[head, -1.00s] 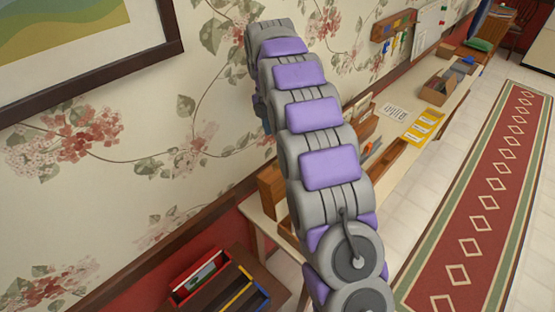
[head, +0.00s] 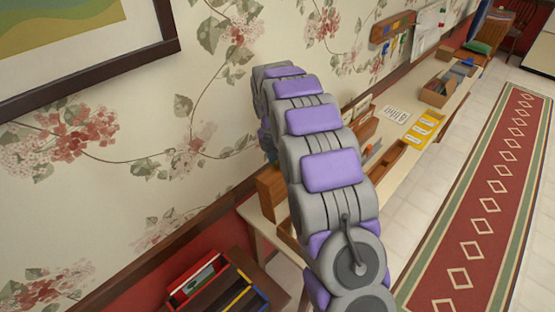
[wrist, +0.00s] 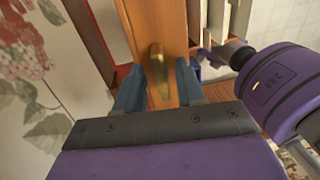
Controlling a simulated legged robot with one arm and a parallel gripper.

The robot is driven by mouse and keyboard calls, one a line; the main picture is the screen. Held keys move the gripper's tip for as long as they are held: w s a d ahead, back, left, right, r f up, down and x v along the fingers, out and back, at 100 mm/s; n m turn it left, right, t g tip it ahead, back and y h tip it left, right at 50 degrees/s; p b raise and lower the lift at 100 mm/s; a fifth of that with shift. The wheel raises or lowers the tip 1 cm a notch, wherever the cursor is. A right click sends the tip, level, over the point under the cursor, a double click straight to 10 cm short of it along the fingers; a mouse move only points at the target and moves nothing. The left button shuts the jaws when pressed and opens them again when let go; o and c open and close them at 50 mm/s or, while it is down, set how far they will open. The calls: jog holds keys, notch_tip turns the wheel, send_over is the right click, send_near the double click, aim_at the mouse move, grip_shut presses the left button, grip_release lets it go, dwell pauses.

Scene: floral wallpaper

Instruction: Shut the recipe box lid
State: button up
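In the wrist view, my gripper (wrist: 160,88) has its two blue-grey fingers apart over an orange-brown wooden panel (wrist: 182,30). A brass tab or handle (wrist: 157,68) on that panel lies between the fingers; I cannot tell whether they touch it. The panel may be part of the recipe box, but its lid cannot be made out for certain. In the head view, a wooden box (head: 271,190) stands at the near end of the long table, partly hidden by my arm. The gripper itself is hidden there behind my arm.
The long table (head: 399,165) runs along the wall with a yellow tray (head: 424,128), a paper sheet (head: 396,114) and a cardboard box (head: 438,92). A red folder-like box (head: 196,280) sits at lower left. The red runner (head: 475,215) on the floor is clear.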

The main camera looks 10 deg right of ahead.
grip_shut()
dwell(0.5)
jog(key=shift+s+d+r, duration=0.15)
